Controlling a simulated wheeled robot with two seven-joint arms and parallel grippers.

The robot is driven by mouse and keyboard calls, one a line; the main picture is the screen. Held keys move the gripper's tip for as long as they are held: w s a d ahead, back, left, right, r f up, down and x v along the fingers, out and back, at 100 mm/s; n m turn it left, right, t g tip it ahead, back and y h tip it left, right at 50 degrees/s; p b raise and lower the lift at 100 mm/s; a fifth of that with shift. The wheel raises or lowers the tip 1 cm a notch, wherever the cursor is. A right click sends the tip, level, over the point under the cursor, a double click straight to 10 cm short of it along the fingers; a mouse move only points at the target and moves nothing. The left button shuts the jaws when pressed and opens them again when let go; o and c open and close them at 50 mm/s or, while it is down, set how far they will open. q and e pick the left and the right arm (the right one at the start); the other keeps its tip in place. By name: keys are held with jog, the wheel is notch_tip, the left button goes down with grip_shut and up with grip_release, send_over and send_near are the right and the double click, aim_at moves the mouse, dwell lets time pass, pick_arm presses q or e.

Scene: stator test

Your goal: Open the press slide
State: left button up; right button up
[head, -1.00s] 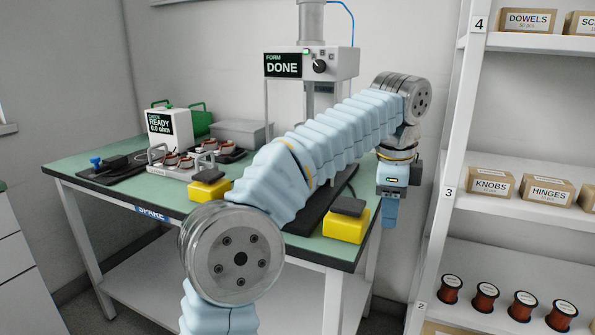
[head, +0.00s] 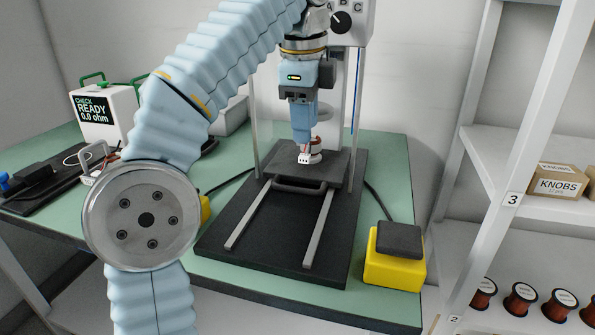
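The press slide (head: 335,163) is a dark plate at the back of two light rails, with a grey bar handle (head: 300,187) along its front edge. The rails in front of the plate are bare. A small stator (head: 316,150) with a white connector (head: 307,158) sits on the slide, partly hidden by my gripper. My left gripper (head: 301,140) points down just above the connector and behind the handle. Its fingers are seen from the side, so their gap and any contact with the stator cannot be told. My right gripper is not in view.
The press base (head: 225,250) is black and stands on the green table (head: 390,165). A yellow box with a dark top (head: 395,267) stands at its right front. A white checker reading READY 0.0 ohm (head: 105,115) is at left. Shelves (head: 500,215) stand at right.

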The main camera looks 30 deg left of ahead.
aim_at(308, 189)
pick_arm(q)
jog(key=f, duration=0.4)
jog(key=w+f+b, duration=0.1)
jog(key=f, duration=0.3)
jog(key=w+f+b, duration=0.1)
jog(key=f, duration=0.4)
jog(key=shift+w+a+f, duration=0.1)
jog(key=shift+w+a, duration=0.05)
jog(key=shift+a, duration=0.1)
jog(key=shift+c, duration=0.3)
grip_shut()
